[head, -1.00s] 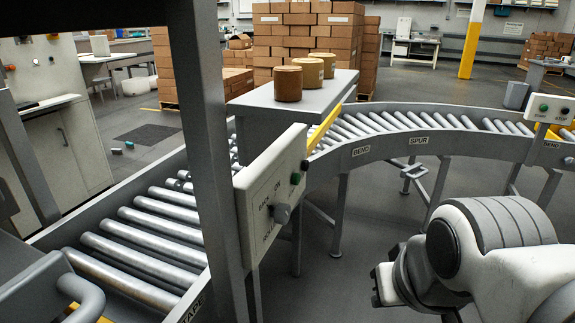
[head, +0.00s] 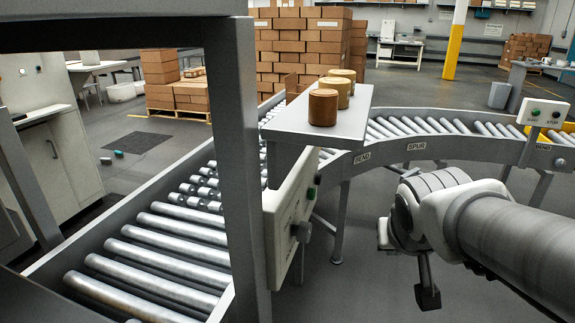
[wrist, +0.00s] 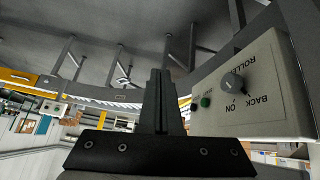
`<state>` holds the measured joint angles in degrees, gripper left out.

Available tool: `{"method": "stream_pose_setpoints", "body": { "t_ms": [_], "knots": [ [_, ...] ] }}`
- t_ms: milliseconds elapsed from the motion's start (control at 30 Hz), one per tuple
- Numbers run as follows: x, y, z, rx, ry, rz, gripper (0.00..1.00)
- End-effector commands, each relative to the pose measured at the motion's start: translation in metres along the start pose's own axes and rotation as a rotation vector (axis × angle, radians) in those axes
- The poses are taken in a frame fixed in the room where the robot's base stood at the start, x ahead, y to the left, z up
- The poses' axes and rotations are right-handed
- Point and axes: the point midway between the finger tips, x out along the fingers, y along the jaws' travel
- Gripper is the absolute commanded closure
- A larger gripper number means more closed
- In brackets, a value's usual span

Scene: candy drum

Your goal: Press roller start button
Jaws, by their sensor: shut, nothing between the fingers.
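The near control panel (head: 290,225) is a pale box beside the roller conveyor, seen nearly edge-on in the head view and partly behind a grey post. My gripper (wrist: 160,75) is shut and empty, apart from the panel. A second panel (head: 543,113) at the far right has a green START button (head: 535,112) and a dark STOP button (head: 556,114).
The grey post (head: 240,170) stands close in front of the near panel. A grey shelf (head: 345,120) with several brown drums (head: 323,107) juts out above it. The curved conveyor (head: 430,145) runs behind my arm. Floor between panel and arm is open.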

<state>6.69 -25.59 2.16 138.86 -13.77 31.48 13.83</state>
Motion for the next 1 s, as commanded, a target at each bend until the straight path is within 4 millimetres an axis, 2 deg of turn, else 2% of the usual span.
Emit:
{"method": "stream_pose_setpoints", "body": {
  "t_ms": [33,200,500,800,1000],
  "knots": [
    [0.006,0.005,-0.013,0.009,0.01,0.013,1.0],
    [0.036,0.012,-0.049,0.033,0.072,0.027,1.0],
    [0.096,0.007,-0.098,0.096,0.181,-0.063,1.0],
    [0.15,-0.011,-0.123,0.21,0.255,-0.271,1.0],
    [0.176,-0.027,-0.129,0.328,0.283,-0.456,1.0]
  ]
}}
